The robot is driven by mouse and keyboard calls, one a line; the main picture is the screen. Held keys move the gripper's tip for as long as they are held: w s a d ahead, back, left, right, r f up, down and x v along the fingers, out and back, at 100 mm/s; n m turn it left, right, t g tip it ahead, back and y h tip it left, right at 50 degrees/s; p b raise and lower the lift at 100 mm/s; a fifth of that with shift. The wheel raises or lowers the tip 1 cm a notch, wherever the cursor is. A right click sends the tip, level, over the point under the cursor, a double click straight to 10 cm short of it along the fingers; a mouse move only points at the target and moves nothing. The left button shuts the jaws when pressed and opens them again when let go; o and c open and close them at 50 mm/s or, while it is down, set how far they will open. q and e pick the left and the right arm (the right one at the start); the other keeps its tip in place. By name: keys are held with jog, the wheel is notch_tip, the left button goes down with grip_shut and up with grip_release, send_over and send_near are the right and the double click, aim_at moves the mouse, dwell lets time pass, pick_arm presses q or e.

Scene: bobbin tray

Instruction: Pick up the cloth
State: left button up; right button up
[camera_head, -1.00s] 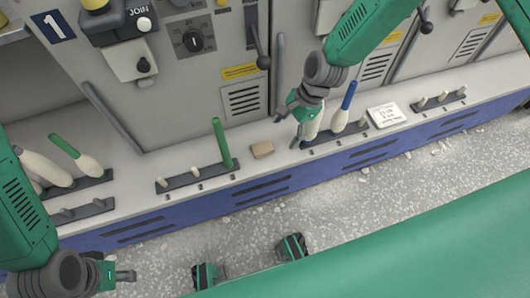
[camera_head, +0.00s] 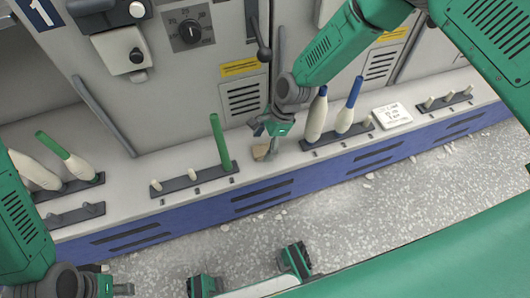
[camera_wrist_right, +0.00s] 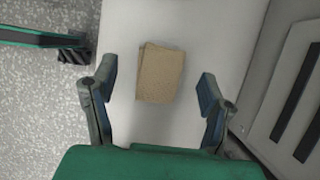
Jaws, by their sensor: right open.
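The cloth (camera_head: 260,152) is a small folded tan piece lying flat on the light ledge of the machine. In the right wrist view the cloth (camera_wrist_right: 160,73) lies between and just beyond the two open fingers, not touching them. My right gripper (camera_head: 268,142) is above the cloth in the head view and partly covers it; its open fingers also show in the right wrist view (camera_wrist_right: 155,88). My left gripper (camera_head: 122,289) is at the lower left of the head view, away from the cloth, its jaw state unclear.
A peg rack (camera_head: 195,179) with a green tube (camera_head: 220,141) stands left of the cloth. Another rack with bobbins (camera_head: 316,115) stands close to its right, beside a white labelled card (camera_head: 391,116). The machine wall rises behind the ledge (camera_head: 150,160).

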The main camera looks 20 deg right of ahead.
aim_at(256, 150)
jog(key=shift+w+a+f+b, duration=0.1)
jog(key=shift+a+f+b, duration=0.25)
jog(key=shift+a+f, duration=0.8)
jog(key=shift+d, duration=0.8)
jog(key=c, duration=0.5)
jog(key=shift+d, duration=0.1)
jog(key=c, duration=0.6)
jog(key=shift+a, duration=0.65)
jog(key=shift+r, duration=0.1)
jog(key=shift+s+d+r+p, duration=0.3)
jog(key=shift+r+p, duration=0.1)
jog(key=shift+p, duration=0.2)
jog(key=r+p, duration=0.1)
jog(key=r, duration=0.2)
jog(key=r+p, duration=0.2)
jog(key=r, duration=0.1)
jog(key=shift+s+a+r, duration=0.1)
jog(key=shift+s+r, duration=0.1)
jog(key=shift+r, duration=0.05)
pick_arm(q)
notch_tip(256, 150, up, 7)
jog(key=p, duration=0.5)
jog(key=shift+a+r, duration=0.2)
jog(key=shift+a, duration=0.2)
pick_arm(e)
jog(key=s, duration=1.9)
jog(key=shift+d+f, duration=0.25)
jog(key=shift+d, duration=0.1)
